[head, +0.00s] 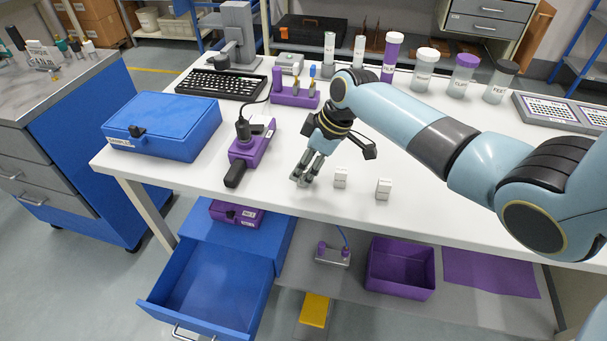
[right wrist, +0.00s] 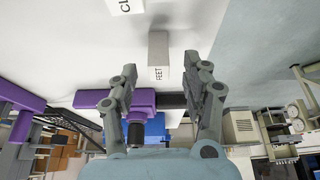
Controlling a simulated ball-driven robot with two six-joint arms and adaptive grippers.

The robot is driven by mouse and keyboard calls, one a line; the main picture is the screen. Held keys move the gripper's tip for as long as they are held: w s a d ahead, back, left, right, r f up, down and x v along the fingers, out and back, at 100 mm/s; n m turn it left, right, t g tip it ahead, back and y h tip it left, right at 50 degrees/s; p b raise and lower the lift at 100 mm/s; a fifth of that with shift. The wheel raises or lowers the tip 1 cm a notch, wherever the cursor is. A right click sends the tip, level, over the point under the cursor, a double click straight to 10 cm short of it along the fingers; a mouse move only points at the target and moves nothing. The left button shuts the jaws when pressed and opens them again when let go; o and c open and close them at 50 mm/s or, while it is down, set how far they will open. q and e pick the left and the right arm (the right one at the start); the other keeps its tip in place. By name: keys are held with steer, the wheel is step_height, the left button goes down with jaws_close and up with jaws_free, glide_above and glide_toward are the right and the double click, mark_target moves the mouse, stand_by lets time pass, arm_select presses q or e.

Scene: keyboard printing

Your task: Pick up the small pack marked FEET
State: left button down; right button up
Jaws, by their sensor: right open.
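My right gripper (head: 301,177) is over the white table near its front edge, pointing down with its fingers apart. In the right wrist view the small white pack marked FEET (right wrist: 158,60) lies ahead of the open fingers, in line with the gap between them. I cannot tell whether a finger touches it. In the head view the gripper seems to hide this pack. Two other small white packs, a nearer one (head: 341,178) and a farther one (head: 384,189), stand to the gripper's right. A pack marked with letters starting CL (right wrist: 125,5) shows at the wrist view's top edge. My left gripper is not in view.
A purple holder with a black tool (head: 250,147) and a blue box (head: 165,127) stand to the left. Several labelled jars, including a purple-capped one (head: 463,78), stand at the back. An open blue drawer (head: 213,285) and a purple bin (head: 401,267) are below the table.

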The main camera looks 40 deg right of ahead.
steer(key=shift+x, duration=0.9)
steer(key=shift+d, duration=0.1)
jaws_close()
steer(key=shift+r, duration=0.1)
